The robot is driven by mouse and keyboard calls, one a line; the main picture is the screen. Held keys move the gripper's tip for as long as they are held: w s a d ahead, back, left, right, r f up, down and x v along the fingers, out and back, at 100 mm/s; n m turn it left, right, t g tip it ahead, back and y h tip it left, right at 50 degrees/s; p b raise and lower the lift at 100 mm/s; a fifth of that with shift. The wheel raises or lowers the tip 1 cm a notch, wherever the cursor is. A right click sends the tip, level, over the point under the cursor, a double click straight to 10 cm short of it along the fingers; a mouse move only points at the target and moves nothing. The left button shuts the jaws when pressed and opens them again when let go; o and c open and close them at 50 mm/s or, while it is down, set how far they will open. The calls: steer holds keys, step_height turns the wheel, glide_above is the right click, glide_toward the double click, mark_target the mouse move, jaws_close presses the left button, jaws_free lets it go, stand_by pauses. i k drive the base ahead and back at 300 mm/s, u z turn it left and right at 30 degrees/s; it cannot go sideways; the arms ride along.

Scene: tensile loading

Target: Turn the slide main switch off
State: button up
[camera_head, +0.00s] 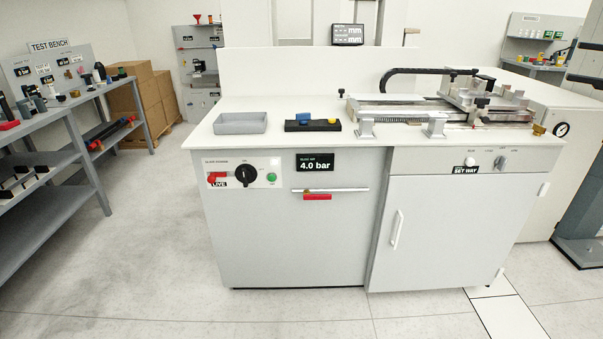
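The slide power panel (243,173) is a white plate on the upper left front of the grey cabinet. A black rotary knob (246,175) sits in its middle; I take it to be the slide main switch, and its exact pointing direction is too small to tell. A red tag or handle (217,178) is left of the knob, with a label reading LIVE (219,184) under it. A green round button or lamp (271,177) is right of the knob. My gripper is not in view.
The cabinet top (270,145) carries a grey tray (240,123), a black block holder (313,125) and a metal slide rig (440,105). A 4.0 bar display (314,162) and a red-handled lever (317,196) are right of the panel. The floor (140,250) in front is clear.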

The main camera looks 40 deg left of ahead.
mark_target(245, 175)
steer(key=z, duration=0.2)
steer(key=k, duration=1.15)
steer(key=u, duration=2)
steer(key=i, duration=1.05)
